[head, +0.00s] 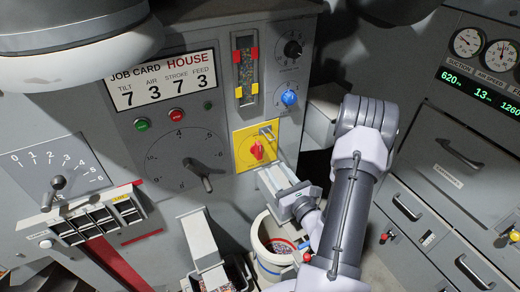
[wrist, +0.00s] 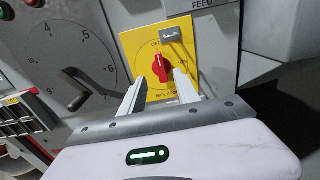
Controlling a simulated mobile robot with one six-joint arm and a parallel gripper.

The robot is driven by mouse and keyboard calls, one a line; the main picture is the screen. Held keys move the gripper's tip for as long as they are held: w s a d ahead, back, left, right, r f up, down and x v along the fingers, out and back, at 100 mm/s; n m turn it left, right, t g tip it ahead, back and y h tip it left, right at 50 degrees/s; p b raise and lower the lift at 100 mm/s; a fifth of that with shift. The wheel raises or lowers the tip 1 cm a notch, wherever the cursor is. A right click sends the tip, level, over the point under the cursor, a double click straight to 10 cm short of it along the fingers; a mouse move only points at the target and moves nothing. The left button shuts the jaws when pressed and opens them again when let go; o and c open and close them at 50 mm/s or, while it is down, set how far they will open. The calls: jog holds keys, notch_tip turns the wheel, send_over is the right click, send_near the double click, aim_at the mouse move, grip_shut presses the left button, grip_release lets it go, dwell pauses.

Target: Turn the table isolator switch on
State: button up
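The isolator switch is a yellow plate (head: 243,150) with a red knob (head: 256,151) on the grey panel. In the wrist view the knob (wrist: 160,68) stands roughly upright, its top toward small lettering that looks like OFF. Lettering below it is partly legible as ISOLATOR. A grey metal latch-like piece (wrist: 171,34) sits at the plate's upper right. My gripper (wrist: 160,86) is open, its two fingers apart below and to either side of the knob, with nothing between them. In the head view my gripper (head: 272,178) is just below the plate; contact with the knob cannot be told.
A large dial with a handle (head: 207,184) is left of the plate. A blue knob (head: 289,98) and a black knob (head: 292,48) are above. A white bucket (head: 266,262) stands below my gripper. A grey box (head: 321,118) juts out at the right.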

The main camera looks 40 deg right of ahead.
aim_at(260, 149)
jog(key=x, duration=1.1)
jog(key=shift+a, duration=0.1)
grip_shut()
